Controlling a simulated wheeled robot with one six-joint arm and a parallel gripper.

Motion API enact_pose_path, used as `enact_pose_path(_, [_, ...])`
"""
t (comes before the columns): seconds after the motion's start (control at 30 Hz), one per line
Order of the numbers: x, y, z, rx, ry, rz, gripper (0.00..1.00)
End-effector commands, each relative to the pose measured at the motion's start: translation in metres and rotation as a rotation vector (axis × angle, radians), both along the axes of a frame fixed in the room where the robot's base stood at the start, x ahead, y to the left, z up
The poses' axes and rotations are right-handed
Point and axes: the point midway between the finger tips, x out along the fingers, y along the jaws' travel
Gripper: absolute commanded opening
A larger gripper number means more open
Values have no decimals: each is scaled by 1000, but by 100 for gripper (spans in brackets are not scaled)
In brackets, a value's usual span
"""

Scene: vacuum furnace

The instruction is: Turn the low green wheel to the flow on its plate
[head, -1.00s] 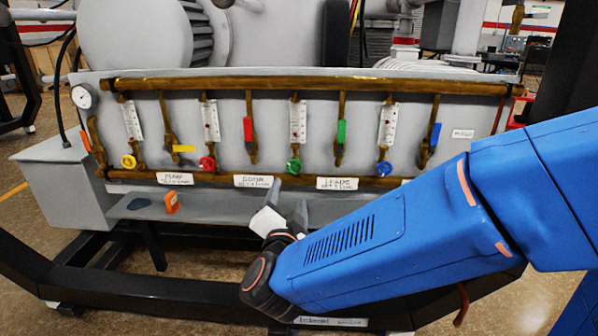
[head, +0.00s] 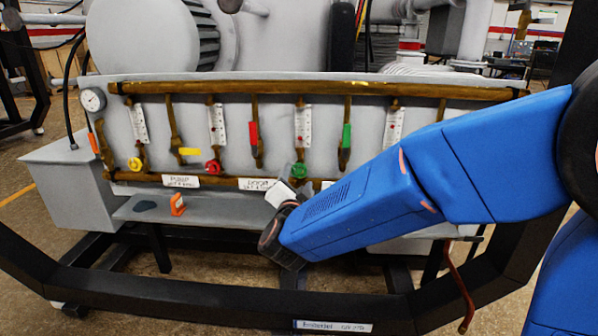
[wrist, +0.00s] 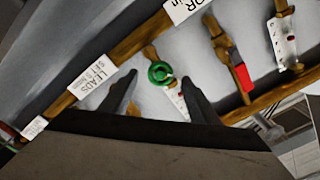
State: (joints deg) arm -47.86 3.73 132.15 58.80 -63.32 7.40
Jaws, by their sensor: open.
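The low green wheel (head: 299,171) sits at the foot of a white flow tube (head: 302,127) on the lower brass pipe of the panel. It also shows in the wrist view (wrist: 160,72), between and beyond the two dark fingers. My gripper (wrist: 160,108) is open and empty, with the wheel just past its fingertips. In the head view my gripper (head: 295,187) is just below the wheel. The plate marked LEADS (wrist: 93,80) shows beside the left finger in the wrist view; its small text is too blurred to read. In the head view my arm hides most of it.
A red wheel (head: 213,167) and a yellow wheel (head: 135,164) stand to the left. Red (head: 254,133) and green (head: 346,135) lever handles flank the green wheel's tube. A grey shelf (head: 235,209) runs below, carrying an orange item (head: 178,204).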

Motion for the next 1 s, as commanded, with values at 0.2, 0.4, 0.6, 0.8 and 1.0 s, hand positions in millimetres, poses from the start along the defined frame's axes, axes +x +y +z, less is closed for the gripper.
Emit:
enact_pose_path(0.2, [35, -2, 0, 0, 0, -3, 56])
enact_pose_path(0.4, [52, -2, 0, 0, 1, -1, 56])
enact_pose_path(0.6, [56, -2, 0, 0, 0, 0, 56])
enact_pose_path(0.8, [55, -2, 0, 0, 0, 0, 49])
enact_pose_path(1.0, [55, -2, 0, 0, 0, 0, 15])
